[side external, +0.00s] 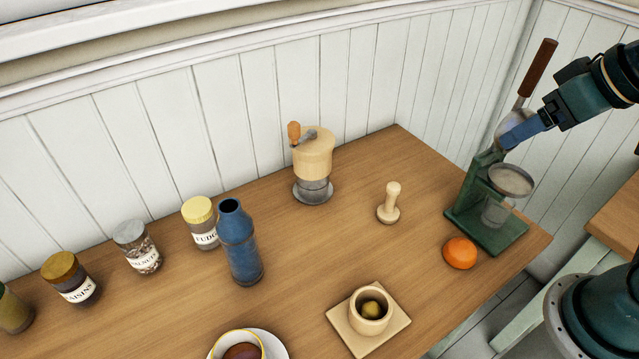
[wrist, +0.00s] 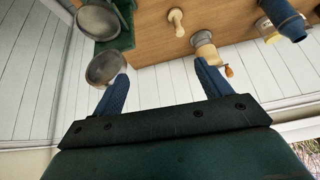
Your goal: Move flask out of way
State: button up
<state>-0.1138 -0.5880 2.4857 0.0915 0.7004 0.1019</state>
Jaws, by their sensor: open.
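The flask is a blue bottle (side external: 242,250) with an open dark neck. It stands upright on the wooden table left of centre in the side view. Its blue body also shows at the top right of the wrist view (wrist: 283,18). My gripper (side external: 520,130) is at the far right of the side view, above the green stand and well away from the flask. In the wrist view my gripper (wrist: 162,70) has its two blue fingers spread with nothing held between them.
A green stand (side external: 487,232) with metal cups is below my gripper. A grinder (side external: 313,160), a wooden pestle (side external: 389,205), an orange (side external: 460,253) and a mortar (side external: 371,316) stand right of the flask. Several jars (side external: 201,222) line the left. Clear table lies between grinder and mortar.

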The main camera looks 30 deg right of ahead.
jog(key=shift+n+g, duration=0.3)
jog(key=shift+n, duration=0.1)
jog(key=s, duration=0.5)
jog(key=shift+s+d+r, duration=0.1)
jog(key=shift+d+r, duration=0.25)
jog(key=shift+c, duration=0.3)
